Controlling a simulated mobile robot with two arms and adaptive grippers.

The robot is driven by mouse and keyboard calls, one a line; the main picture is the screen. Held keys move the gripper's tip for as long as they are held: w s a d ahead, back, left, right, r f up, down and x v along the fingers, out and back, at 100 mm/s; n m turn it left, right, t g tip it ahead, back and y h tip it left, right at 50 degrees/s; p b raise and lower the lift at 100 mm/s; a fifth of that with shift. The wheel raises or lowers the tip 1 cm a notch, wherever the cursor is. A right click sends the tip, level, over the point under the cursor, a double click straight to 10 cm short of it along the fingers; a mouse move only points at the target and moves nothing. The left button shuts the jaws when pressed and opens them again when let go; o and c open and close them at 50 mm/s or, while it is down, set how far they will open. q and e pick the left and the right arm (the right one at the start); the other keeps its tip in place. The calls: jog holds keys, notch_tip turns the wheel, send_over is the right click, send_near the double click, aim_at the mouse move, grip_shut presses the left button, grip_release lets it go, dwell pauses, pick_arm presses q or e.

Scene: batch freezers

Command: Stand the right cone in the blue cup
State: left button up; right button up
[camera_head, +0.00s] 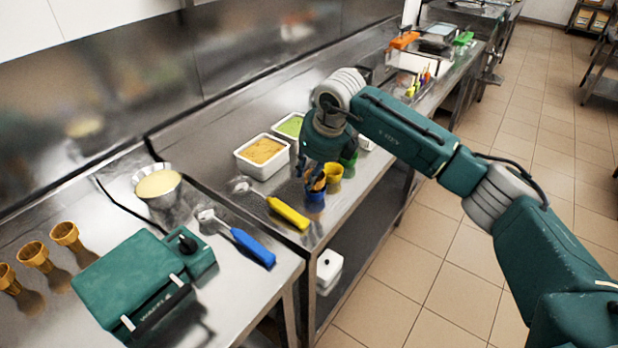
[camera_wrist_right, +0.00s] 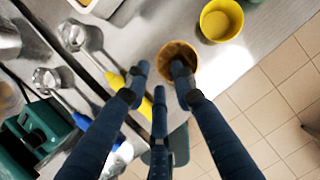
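The brown cone (camera_head: 318,183) sits in the blue cup (camera_head: 314,197) at the front edge of the counter, its upper part showing above the rim. In the wrist view the cone's round mouth (camera_wrist_right: 187,49) faces up and hides the cup. My right gripper (camera_head: 317,174) is right above the cup, pointing down. In the wrist view its fingers (camera_wrist_right: 160,80) are spread, one over the cone's mouth and another left of it with a gap. My left gripper is not in view.
Yellow (camera_head: 334,172) and green (camera_head: 349,160) cups stand just behind. A yellow-handled scoop (camera_head: 288,213), a blue-handled scoop (camera_head: 252,247), ice cream tubs (camera_head: 263,170), a batter bowl (camera_head: 158,200), a green waffle maker (camera_head: 130,278) and several other cones (camera_head: 66,234) are on the counters.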

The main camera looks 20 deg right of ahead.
jog(key=b+v, duration=0.3)
jog(key=v, duration=0.7)
jog(key=shift+s+r, duration=0.2)
jog(key=shift+r, duration=0.1)
jog(key=shift+f, duration=0.1)
